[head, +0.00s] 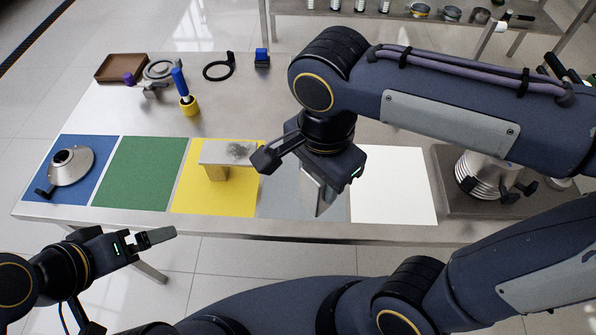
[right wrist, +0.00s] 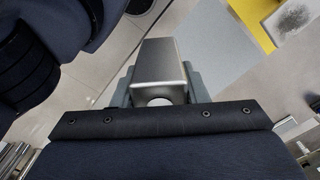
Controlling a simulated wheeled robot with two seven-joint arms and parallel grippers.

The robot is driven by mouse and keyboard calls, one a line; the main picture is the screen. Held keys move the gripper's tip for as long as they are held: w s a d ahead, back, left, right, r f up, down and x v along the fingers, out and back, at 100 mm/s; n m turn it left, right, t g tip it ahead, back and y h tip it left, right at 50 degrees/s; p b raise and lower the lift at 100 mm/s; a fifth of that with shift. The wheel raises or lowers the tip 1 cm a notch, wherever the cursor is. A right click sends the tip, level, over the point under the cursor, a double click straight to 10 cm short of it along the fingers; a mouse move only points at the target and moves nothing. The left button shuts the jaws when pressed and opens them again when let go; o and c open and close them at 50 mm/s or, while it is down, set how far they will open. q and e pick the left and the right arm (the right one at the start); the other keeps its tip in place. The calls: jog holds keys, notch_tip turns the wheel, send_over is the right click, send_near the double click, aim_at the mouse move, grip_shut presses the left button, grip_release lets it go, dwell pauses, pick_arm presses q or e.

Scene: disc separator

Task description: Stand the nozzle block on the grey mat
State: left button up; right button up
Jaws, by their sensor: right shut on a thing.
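The nozzle block (head: 318,198) is a silver metal block. My right gripper (head: 314,180) is shut on it and holds it over the grey mat (head: 280,203); whether it touches the mat cannot be told. In the right wrist view the block (right wrist: 165,70) sits between the two fingers, with a round opening at its near end. The grey mat also shows in that view (right wrist: 213,45), beside the block. My left gripper (head: 158,237) hangs in front of the table's near edge, apart from everything; its opening is unclear.
A blue mat (head: 90,150) bears a metal cone. The green mat (head: 140,173) is empty. A silver-topped piece (head: 228,153) stands on the yellow mat (head: 203,203). The white mat (head: 393,190) looks clear. A ribbed metal stack (head: 478,175) stands at right. Small tools lie behind.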

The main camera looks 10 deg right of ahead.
jog(key=w+f, duration=0.4)
jog(key=w+d+f+p, duration=0.1)
jog(key=w+f, duration=0.3)
jog(key=w, duration=0.1)
jog(key=w+f, duration=0.4)
jog(key=f, duration=0.1)
jog(key=shift+w+d, duration=0.15)
jog(key=shift+w, duration=0.1)
jog(key=shift+f, duration=0.2)
jog(key=o, duration=1.1)
jog(key=shift+r, duration=0.1)
jog(key=shift+o, duration=0.2)
